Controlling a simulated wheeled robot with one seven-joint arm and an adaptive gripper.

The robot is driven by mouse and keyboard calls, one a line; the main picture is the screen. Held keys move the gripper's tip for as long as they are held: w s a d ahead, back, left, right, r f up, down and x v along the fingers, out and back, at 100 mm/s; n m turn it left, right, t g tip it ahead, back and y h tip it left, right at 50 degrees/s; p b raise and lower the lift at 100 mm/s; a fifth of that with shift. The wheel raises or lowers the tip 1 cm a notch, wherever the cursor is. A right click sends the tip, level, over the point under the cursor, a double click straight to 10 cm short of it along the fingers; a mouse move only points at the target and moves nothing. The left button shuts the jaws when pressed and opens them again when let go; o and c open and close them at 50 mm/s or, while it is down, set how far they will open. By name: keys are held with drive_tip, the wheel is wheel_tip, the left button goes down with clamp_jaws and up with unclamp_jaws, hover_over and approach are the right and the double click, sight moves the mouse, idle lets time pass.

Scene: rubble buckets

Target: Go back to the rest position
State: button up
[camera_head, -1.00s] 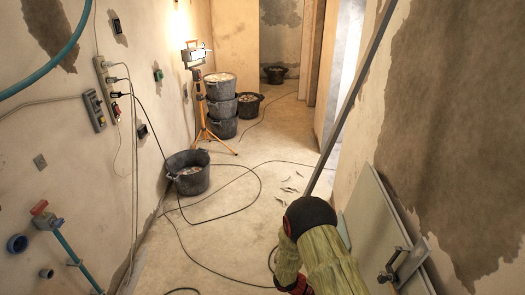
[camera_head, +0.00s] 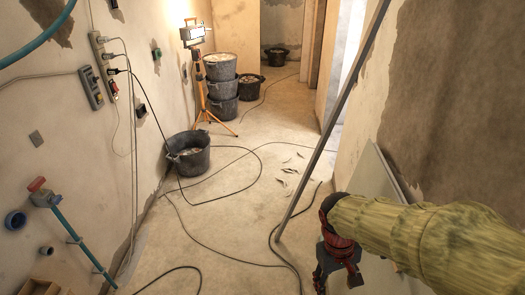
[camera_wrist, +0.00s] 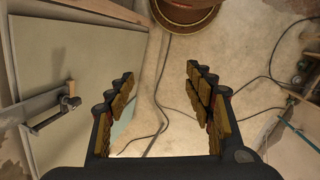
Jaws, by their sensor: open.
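My gripper (camera_head: 338,268) hangs at the lower right of the head view, at the end of my sleeved arm, pointing down over the floor. In the wrist view my gripper (camera_wrist: 160,95) has its two padded fingers wide apart, with only floor and a cable between them. It is open and holds nothing. In the head view its fingertips are partly cut off by the lower picture edge.
A rubble bucket (camera_head: 188,155) stands by the left wall. Stacked buckets (camera_head: 222,88) and a lit work lamp (camera_head: 194,33) stand farther back. Cables (camera_head: 225,200) cross the floor. A pole (camera_head: 335,125) and a leaning panel (camera_head: 375,180) are close to my arm.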

drive_tip(key=s+r+m+t+y+b, duration=0.1)
drive_tip(key=s+r+t+b, duration=0.3)
drive_tip(key=r, duration=0.7)
drive_tip(key=s+m+t, duration=0.1)
drive_tip(key=t, duration=0.1)
drive_tip(key=shift+m+t, duration=0.3)
drive_tip(key=shift+m, duration=0.1)
